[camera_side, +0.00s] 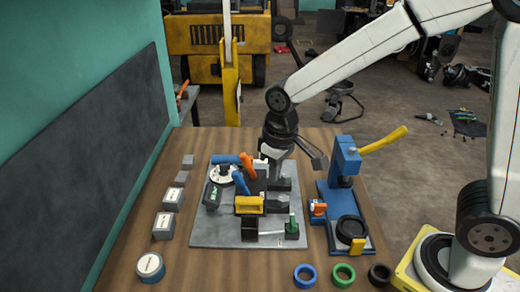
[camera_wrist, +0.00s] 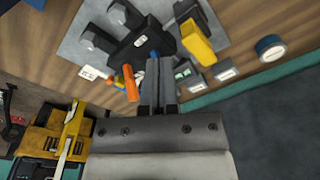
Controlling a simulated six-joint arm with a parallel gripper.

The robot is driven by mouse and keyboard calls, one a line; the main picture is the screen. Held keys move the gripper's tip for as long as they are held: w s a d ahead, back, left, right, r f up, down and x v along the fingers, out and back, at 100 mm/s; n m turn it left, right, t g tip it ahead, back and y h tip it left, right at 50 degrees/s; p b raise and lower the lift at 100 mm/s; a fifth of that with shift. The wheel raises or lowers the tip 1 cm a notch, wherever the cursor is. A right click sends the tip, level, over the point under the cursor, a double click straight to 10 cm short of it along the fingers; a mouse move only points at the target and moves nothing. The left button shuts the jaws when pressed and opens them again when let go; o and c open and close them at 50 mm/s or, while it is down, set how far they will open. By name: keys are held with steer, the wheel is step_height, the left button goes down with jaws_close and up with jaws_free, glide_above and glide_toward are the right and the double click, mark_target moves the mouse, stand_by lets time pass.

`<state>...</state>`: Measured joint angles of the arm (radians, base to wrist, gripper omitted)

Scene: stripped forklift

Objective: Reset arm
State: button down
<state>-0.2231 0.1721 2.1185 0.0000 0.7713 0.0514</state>
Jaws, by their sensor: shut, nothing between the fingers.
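My gripper (camera_side: 268,170) is over the back part of a grey base plate (camera_side: 215,236) on the wooden table, pointing down. In the wrist view my gripper (camera_wrist: 156,62) shows as two dark fingers closed together with nothing between them. Near the fingers are a device with an orange handle (camera_side: 247,165) and blue handles. A yellow handle (camera_side: 250,204) is in front of the gripper in the side view; it also shows in the wrist view (camera_wrist: 198,42). The fingertips are partly hidden in the side view, so I cannot tell whether they touch anything.
A blue press (camera_side: 345,160) with a yellow lever stands right of the plate. Blue (camera_side: 305,276), green (camera_side: 343,275) and black (camera_side: 380,275) rings lie at the front. Grey blocks and a round tin (camera_side: 150,267) line the left. A yellow forklift (camera_side: 205,35) stands behind.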

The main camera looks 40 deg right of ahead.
steer(key=s+d+f+m+t, duration=0.1)
steer(key=s+d+f+m, duration=0.1)
steer(key=s+d+f, duration=0.3)
steer(key=s+d, duration=0.3)
steer(key=shift+s+d+f+t, duration=0.15)
steer(key=shift+t, duration=0.15)
stand_by(1.2)
